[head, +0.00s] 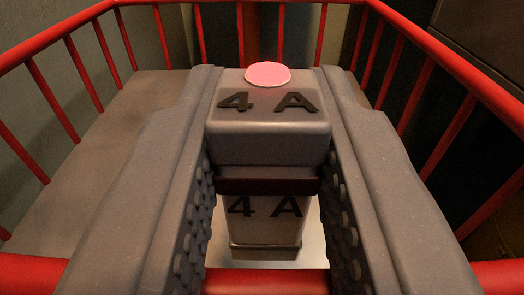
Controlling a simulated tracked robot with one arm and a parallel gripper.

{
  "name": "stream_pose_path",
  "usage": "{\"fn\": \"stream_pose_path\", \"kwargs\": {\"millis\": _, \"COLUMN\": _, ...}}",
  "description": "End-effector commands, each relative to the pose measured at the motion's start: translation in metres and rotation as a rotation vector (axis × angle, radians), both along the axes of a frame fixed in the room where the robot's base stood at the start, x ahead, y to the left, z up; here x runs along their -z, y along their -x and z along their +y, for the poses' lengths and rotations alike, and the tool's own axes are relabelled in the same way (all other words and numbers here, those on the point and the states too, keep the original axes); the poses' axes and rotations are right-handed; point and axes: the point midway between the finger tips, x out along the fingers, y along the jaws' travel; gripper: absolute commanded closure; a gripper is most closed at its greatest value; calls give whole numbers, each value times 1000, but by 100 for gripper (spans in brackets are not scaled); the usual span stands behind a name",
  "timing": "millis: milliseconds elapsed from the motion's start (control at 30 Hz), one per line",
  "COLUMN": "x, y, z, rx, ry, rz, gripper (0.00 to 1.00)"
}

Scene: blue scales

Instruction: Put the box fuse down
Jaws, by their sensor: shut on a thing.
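The box fuse (268,135) is a grey block marked "4 A" on its top and front, with a pink disc on top and a dark red band lower down. My gripper (268,190) is shut on it, with one thick grey jaw with a studded inner face on each side. The fuse is upright between the jaws. Its lower end shows over a pale surface; I cannot tell whether it touches anything below.
Red railings (72,88) surround a grey floor (105,140) on the left, back and right. A red bar (266,282) crosses the near edge below the fuse. Bare floor shows to the left of my gripper. The right side beyond the railing is dark.

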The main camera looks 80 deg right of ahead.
Motion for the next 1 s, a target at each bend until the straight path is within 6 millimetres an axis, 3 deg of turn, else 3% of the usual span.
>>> {"fn": "stream_pose_path", "kwargs": {"millis": 667, "x": 16, "y": 1, "z": 0, "rx": 0, "ry": -7, "rz": 5, "gripper": 100}}
{"fn": "stream_pose_path", "kwargs": {"millis": 700, "x": 17, "y": 2, "z": 0, "rx": 0, "ry": -9, "rz": 6, "gripper": 75}}
{"fn": "stream_pose_path", "kwargs": {"millis": 767, "x": 18, "y": 2, "z": 0, "rx": 0, "ry": -10, "rz": 7, "gripper": 59}}
{"fn": "stream_pose_path", "kwargs": {"millis": 1000, "x": 22, "y": 5, "z": 1, "rx": 3, "ry": -17, "rz": 13, "gripper": 56}}
